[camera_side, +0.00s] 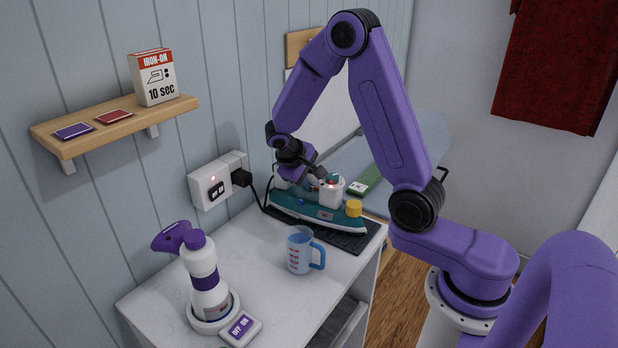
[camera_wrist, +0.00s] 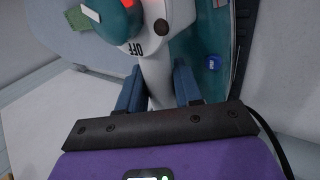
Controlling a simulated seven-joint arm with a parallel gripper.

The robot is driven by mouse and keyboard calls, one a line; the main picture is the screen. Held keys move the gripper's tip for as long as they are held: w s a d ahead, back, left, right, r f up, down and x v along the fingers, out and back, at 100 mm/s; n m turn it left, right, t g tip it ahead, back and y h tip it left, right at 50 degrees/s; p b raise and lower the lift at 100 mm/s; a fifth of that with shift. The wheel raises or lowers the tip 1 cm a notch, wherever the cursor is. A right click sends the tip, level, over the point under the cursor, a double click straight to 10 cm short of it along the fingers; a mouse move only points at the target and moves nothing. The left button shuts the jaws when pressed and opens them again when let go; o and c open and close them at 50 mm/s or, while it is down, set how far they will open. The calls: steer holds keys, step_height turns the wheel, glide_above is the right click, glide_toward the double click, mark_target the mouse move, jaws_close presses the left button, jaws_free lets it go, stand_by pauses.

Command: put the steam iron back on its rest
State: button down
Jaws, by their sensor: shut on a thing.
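The steam iron (camera_side: 322,214) has a teal body, a white handle part and a yellow knob, and sits low over the dark flat rest (camera_side: 352,242) at the back of the white counter. I cannot tell if its sole is fully touching the rest. My gripper (camera_side: 318,180) is at the top of the iron. In the wrist view my gripper (camera_wrist: 158,90) has its two blue fingers shut on the white handle of the iron (camera_wrist: 155,66). A red light and the word OFF show there. The fingertips are partly hidden in the side view.
A measuring jug (camera_side: 299,251) stands in front of the iron. A spray bottle (camera_side: 205,262) stands on a round base with a switch. A shelf (camera_side: 120,128) holds a box. The counter's middle is clear.

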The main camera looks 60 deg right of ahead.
steer(key=c, duration=0.7)
jaws_free()
steer(key=shift+f, duration=0.1)
steer(key=v, duration=1.7)
steer(key=s+a+f+n+t+y, duration=0.1)
steer(key=s+a+f+n+y, duration=0.25)
steer(key=s+a+n, duration=0.45)
steer(key=s+f+n+y, duration=0.1)
steer(key=s, duration=0.5)
steer(key=s+f+n+y, duration=0.1)
steer(key=s+n, duration=0.1)
steer(key=s, duration=0.5)
steer(key=s+f+n+y, duration=0.1)
steer(key=s, duration=0.5)
steer(key=shift+s+d+n+g+y, duration=0.25)
steer(key=shift+s+n+g+y, duration=0.05)
steer(key=shift+s+n+y, duration=0.1)
